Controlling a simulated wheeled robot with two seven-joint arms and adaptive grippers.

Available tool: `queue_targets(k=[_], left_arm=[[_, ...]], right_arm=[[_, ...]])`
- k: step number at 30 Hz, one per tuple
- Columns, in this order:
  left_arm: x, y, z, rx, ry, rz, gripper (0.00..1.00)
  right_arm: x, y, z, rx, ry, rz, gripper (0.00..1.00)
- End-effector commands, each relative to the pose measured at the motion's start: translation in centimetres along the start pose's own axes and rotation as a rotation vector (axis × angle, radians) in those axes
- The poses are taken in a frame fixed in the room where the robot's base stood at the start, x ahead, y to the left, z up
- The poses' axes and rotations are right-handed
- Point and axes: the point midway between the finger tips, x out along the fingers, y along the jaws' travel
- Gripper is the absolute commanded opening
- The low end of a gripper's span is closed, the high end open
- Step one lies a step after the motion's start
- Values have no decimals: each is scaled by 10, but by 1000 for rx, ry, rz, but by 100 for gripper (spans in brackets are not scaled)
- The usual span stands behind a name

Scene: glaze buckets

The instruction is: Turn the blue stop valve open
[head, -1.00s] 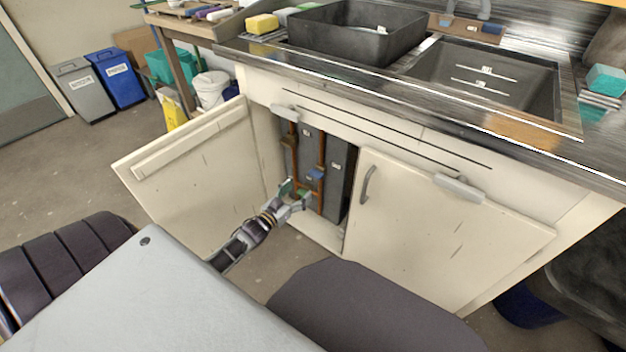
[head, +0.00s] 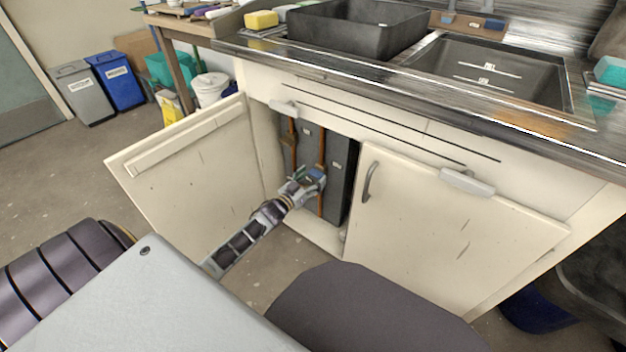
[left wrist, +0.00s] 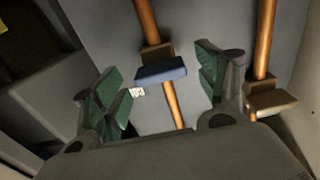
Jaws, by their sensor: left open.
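The blue stop valve handle (left wrist: 161,73) sits on a brass body on a copper pipe (left wrist: 175,105), inside the open cabinet. In the left wrist view it lies between and a little beyond the green-padded fingers of my left gripper (left wrist: 165,85), with space on both sides. The gripper is open and holds nothing. In the head view my left gripper (head: 312,178) is inside the cabinet opening at the valve and largely hides it. A small white tag (left wrist: 137,92) hangs by the blue handle. My right gripper is not in view.
A second copper pipe (left wrist: 265,45) with a brass fitting (left wrist: 270,98) runs close to the right finger. The left cabinet door (head: 195,165) stands open; the right door (head: 440,230) looks shut. Grey panels (head: 337,165) stand behind the pipes.

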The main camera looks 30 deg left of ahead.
Motion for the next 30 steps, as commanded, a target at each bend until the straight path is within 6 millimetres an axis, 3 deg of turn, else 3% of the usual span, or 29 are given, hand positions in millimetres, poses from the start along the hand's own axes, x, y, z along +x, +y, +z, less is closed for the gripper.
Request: queue_targets(k=[16,26,30], left_arm=[[9,0,0,1,-2,0,73],[9,0,0,0,-1,0,31],[9,0,0,2,-1,0,28]], right_arm=[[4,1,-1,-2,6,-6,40],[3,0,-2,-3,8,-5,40],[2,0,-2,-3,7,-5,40]])
